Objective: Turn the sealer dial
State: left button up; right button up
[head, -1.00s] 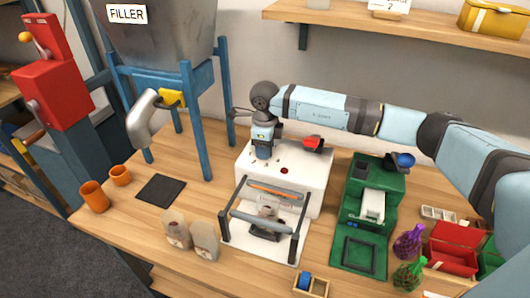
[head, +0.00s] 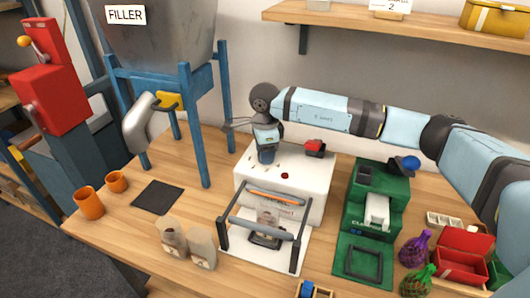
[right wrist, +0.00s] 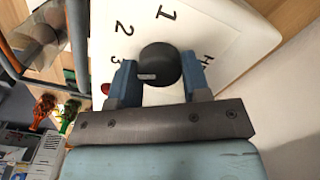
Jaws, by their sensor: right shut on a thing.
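The sealer (head: 313,187) is a white box on the wooden bench, with a black bar frame and an orange-and-grey bar pair in front. My right gripper (head: 267,157) points down at the back left of its top. In the right wrist view the black round dial (right wrist: 159,62) sits between the two blue fingers of my right gripper (right wrist: 158,82), which are shut on it. Printed marks 1, 2, 3 and H surround the dial. A pale mark shows on the knob's near edge; I cannot tell its setting. In the head view the gripper hides the dial. My left gripper is not in view.
A red part (head: 315,147) and a red button (head: 285,176) are on the sealer's top. A green machine (head: 362,230) stands to the right. Paper bags (head: 202,247), a dark mat (head: 158,197) and orange cups (head: 89,203) are on the left. A shelf (head: 420,32) hangs above.

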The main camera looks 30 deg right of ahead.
jog(key=o, duration=0.9)
jog(key=shift+r, duration=0.1)
jog(key=shift+r, duration=0.25)
notch_tip(320, 180, up, 13)
jog(key=shift+r, duration=0.1)
